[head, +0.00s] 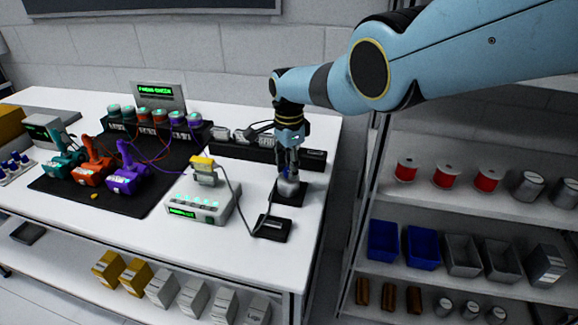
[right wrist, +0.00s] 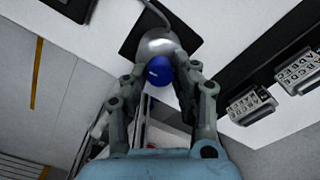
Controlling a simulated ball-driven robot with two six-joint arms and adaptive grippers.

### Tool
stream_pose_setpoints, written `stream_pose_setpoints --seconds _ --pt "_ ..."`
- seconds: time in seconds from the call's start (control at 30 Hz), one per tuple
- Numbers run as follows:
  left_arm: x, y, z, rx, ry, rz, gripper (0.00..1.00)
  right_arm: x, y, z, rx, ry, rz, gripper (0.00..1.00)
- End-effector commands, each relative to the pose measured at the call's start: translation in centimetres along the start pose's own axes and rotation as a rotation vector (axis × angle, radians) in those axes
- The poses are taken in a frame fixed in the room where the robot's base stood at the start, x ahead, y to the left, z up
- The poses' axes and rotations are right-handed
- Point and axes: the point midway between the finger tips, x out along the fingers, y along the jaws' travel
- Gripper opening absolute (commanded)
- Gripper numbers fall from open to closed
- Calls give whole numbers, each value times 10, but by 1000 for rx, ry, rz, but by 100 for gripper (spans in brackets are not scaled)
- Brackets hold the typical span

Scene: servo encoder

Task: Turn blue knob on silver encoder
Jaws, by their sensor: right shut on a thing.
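The silver encoder (head: 287,187) stands on a dark square base (head: 297,199) near the right end of the white table. In the right wrist view the silver body (right wrist: 158,45) shows with the blue knob (right wrist: 159,70) on its near end, between my fingers. My right gripper (head: 289,172) reaches down onto the encoder from above, and in the right wrist view its fingers (right wrist: 160,72) are closed around the knob. The blue knob is mostly hidden by the fingers in the head view. My left gripper does not show.
A light box with a green display (head: 185,211) and a small black box (head: 272,228) stand left of the encoder. A black power strip (head: 262,151) lies behind it. Teal, orange and purple tools (head: 128,180) sit on a black mat. A shelf rack (head: 470,215) stands to the right.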

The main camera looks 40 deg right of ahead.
Motion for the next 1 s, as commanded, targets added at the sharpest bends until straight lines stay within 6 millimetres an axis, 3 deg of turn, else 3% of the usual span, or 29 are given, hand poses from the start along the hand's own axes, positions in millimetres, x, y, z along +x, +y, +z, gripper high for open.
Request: stream_pose_setpoints --seconds 0.7,0.73,0.9,1.0 --pt "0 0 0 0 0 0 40 -1 -1 0 78 0 -4 0" --pt "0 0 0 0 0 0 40 -2 -2 0 78 0 -4 28" --pt "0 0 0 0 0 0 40 -1 -1 0 77 0 -3 49" --pt "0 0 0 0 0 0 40 -1 -1 0 77 0 -2 49"
